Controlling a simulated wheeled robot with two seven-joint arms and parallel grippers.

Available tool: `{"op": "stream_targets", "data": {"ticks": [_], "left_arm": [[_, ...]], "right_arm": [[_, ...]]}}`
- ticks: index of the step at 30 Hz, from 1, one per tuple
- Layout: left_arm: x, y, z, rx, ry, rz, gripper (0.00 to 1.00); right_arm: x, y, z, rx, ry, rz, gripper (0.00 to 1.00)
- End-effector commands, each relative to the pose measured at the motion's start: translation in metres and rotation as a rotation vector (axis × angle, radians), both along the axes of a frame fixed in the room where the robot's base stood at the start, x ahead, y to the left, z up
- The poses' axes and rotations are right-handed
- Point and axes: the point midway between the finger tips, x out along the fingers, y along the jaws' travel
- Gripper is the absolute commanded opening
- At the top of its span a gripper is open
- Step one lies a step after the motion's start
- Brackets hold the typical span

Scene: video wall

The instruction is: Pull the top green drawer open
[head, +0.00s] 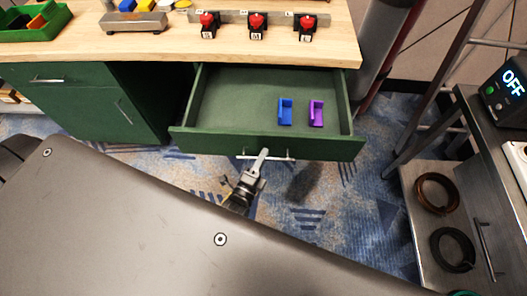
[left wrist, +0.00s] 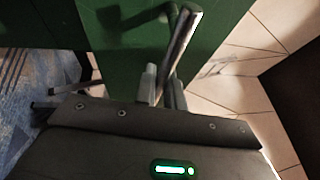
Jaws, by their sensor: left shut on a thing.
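The top green drawer (head: 210,143) stands well out from the desk, with its inside showing. Its front carries a metal bar handle (head: 284,158). My left gripper (head: 262,156) is at the handle's middle and shut on it. In the left wrist view the handle (left wrist: 184,38) runs up between the fingers of my left gripper (left wrist: 164,88), against the green front. A blue piece (head: 286,111) and a purple piece (head: 316,113) lie in the drawer. My right gripper is in neither view.
The wooden desktop (head: 150,48) above holds several red-topped devices (head: 257,24) and a green tray (head: 40,30). Another green drawer (head: 48,80) at left is closed. A shelf unit with cable coils (head: 437,192) stands at right. Carpet shows below the open drawer.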

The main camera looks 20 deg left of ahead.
Motion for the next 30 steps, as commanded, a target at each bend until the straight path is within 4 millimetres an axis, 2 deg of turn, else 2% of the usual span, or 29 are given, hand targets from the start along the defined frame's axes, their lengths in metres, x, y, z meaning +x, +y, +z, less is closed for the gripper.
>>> {"op": "stream_targets", "data": {"ticks": [8, 9, 10, 20, 23, 30], "left_arm": [[0.000, 0.000, -0.001, 0.000, 0.002, 0.000, 0.00], [0.000, 0.000, -0.001, 0.000, 0.002, 0.000, 0.16], [0.000, 0.000, -0.001, 0.000, 0.002, 0.000, 0.20], [-0.003, 0.001, -0.002, 0.000, 0.002, 0.000, 0.20], [-0.014, 0.002, -0.005, 0.000, 0.004, 0.000, 0.20], [-0.060, 0.005, -0.014, -0.001, 0.005, 0.000, 0.20]], "right_arm": [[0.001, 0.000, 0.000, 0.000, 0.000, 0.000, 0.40], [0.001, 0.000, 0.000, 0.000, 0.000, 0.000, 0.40], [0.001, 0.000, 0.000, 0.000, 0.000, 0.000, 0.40], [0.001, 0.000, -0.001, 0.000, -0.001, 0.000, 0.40], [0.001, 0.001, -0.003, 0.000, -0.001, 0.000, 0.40], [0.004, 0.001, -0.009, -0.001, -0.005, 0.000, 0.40]]}}
